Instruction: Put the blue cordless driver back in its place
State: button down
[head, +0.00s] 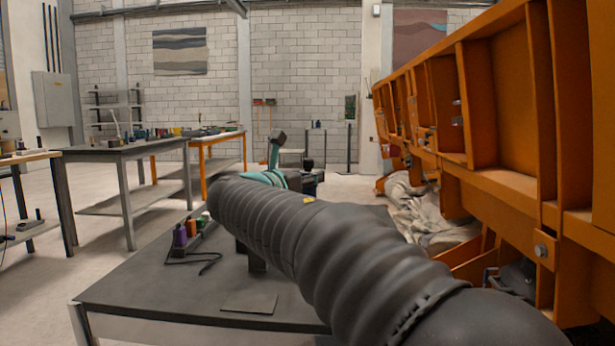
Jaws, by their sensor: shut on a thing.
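The blue cordless driver (275,156) shows in the head view past the far end of my black-sleeved arm, as a teal upright piece with a dark block on top. My gripper (276,170) is at the arm's far end, mostly hidden behind the sleeve and dark wrist parts. It appears shut on the driver, above the far part of the dark table (135,287). The fingertips and exact grip cannot be made out. No place clearly shaped for the driver can be told from this view.
Small purple, orange and green containers (190,229) stand on the table's left side, with a black cable beside them. A flat dark plate (249,302) lies near the front edge. The large orange sandbed frame (500,120) rises close on the right. Left are workbenches (120,150) and open floor.

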jog(key=shift+f+b, duration=0.5)
jog(key=shift+f, duration=0.35)
jog(key=shift+c, duration=0.9)
grip_release()
jog(key=shift+f, duration=0.1)
notch_tip(320, 180, up, 6)
jog(key=p, duration=0.5)
jog(key=shift+f+p, duration=0.1)
jog(key=shift+p, duration=0.2)
jog(key=shift+r+p, duration=0.5)
jog(key=shift+r, duration=0.65)
